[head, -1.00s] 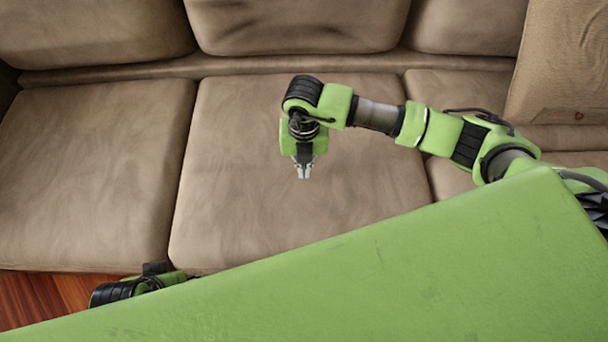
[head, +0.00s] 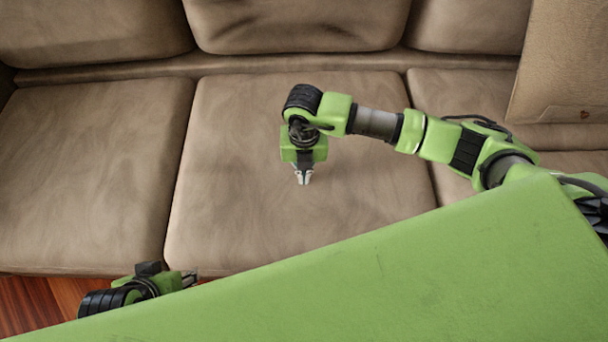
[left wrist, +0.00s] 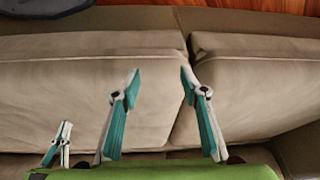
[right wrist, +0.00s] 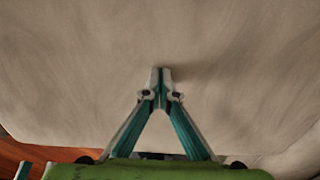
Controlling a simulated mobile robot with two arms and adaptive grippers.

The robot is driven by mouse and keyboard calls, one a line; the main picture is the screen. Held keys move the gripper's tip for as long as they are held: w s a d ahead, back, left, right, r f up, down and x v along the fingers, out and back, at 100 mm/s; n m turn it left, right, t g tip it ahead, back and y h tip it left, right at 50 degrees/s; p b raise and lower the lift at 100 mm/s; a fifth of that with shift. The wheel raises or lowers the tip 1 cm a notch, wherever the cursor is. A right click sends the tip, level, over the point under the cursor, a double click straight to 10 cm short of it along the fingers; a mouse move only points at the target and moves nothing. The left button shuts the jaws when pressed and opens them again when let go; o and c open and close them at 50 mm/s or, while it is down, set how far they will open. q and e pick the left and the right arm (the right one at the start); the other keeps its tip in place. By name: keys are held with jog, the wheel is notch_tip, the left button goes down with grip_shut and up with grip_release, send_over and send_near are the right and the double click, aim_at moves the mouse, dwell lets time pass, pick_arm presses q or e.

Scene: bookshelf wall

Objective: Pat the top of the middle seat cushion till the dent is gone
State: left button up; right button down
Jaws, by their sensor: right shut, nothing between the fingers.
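The middle seat cushion (head: 235,150) is tan and wide, in the centre of the head view. No clear dent shows on its visible top; the arm hides part of it. My right gripper (head: 304,182) is shut and empty, pointing down at the middle of this cushion. In the right wrist view its closed fingertips (right wrist: 161,72) are at or very near the cushion surface (right wrist: 80,60), with a faint shadow beside them; I cannot tell if they touch. My left gripper (head: 190,278) is low at the cushion's front edge. In the left wrist view its fingers (left wrist: 160,80) are spread, with nothing between them.
The left seat cushion (head: 90,160) and right seat cushion (head: 450,95) flank the middle one. Back cushions (head: 300,22) stand behind, and a tan pillow (head: 560,70) leans at the right. Wooden floor (head: 35,298) shows at lower left.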

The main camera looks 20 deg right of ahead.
notch_tip(320, 180, up, 2)
jog(key=shift+r+p, duration=0.15)
jog(key=shift+p, duration=0.95)
jog(key=shift+r, duration=0.2)
jog(key=shift+r+p, duration=0.9)
jog(key=shift+r, duration=0.05)
pick_arm(q)
jog(key=shift+g, duration=0.6)
notch_tip(320, 180, down, 5)
jog(key=shift+s+a+f, duration=0.1)
pick_arm(e)
jog(key=shift+f, duration=0.1)
